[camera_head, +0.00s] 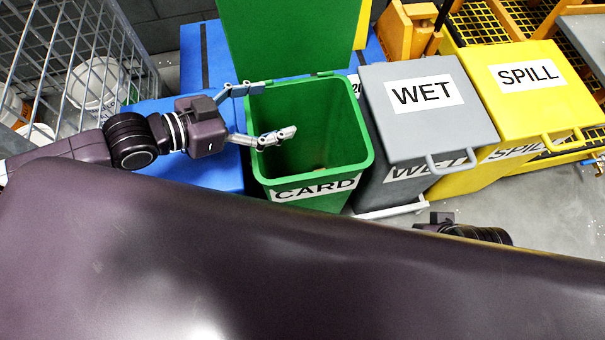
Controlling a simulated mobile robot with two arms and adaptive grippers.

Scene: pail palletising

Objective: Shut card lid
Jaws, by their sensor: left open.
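The green card bin (320,188) stands open in the middle, with a CARD label on its front. Its green lid (290,38) stands raised at the back of the bin and runs out of the top of the view. My left gripper (278,110) is open and empty over the left part of the bin's mouth. One finger is near the back rim by the lid's foot, the other over the opening; I cannot tell whether either touches. A small part of my right arm shows at lower right; its fingers cannot be made out.
A grey WET bin (425,110) and a yellow SPILL bin (525,85), both with lids down, stand close on the right. A wire cage (75,50) with white pails (95,82) is at left. Blue surfaces (205,165) lie beside and behind the card bin.

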